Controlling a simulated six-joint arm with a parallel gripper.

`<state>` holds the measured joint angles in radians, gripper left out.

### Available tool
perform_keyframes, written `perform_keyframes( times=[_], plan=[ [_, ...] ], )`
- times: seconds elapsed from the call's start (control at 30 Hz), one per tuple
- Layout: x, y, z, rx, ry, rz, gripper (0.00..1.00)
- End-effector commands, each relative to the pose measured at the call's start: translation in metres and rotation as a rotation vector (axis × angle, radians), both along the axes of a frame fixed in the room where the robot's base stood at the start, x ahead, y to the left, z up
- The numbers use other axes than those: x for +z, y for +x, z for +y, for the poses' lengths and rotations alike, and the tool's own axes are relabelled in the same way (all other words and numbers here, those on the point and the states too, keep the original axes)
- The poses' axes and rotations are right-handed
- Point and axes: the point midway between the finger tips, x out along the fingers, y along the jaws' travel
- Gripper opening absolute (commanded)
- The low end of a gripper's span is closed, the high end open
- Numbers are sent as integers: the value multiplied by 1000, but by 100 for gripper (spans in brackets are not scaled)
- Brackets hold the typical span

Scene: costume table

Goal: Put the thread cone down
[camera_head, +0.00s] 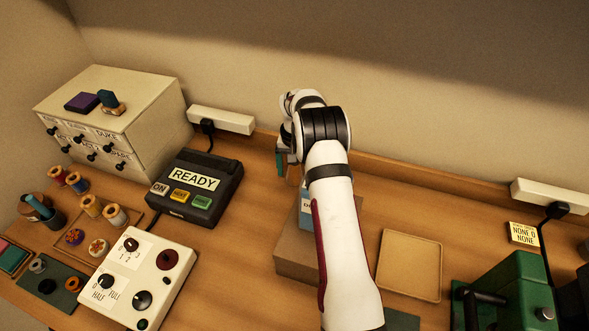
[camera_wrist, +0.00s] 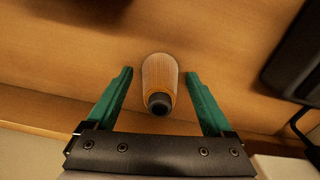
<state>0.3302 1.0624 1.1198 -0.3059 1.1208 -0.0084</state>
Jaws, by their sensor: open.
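The thread cone (camera_wrist: 160,78) shows in the wrist view as an orange-tan wound cone with a dark core end facing the camera. It is on the wooden table, between the green fingers of my gripper (camera_wrist: 160,98). The fingers are open, with a visible gap on each side of the cone. In the head view my white arm hides the cone, and only a little of my gripper (camera_head: 282,158) shows near the back of the table.
A cardboard-brown box (camera_head: 296,262) stands under my arm, with a blue item on it. A tan tray (camera_head: 409,265) lies to its right. A READY console (camera_head: 200,186), a drawer cabinet (camera_head: 150,115) and a white control box (camera_head: 140,277) stand left. A green machine (camera_head: 515,290) stands right.

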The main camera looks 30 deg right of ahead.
Motion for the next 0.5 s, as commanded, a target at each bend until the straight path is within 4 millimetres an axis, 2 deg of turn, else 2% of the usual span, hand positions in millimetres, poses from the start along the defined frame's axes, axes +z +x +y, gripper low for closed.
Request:
perform_keyframes(
  times=[0.07, 0.17, 0.3, 0.5],
  plan=[
    [4, 0, 0, 0, -1, -2, 86],
    [22, 1, 0, -1, -2, -4, 86],
    [64, 1, 0, -1, -2, -5, 86],
    [109, 1, 0, 0, -1, -2, 86]
  ],
)
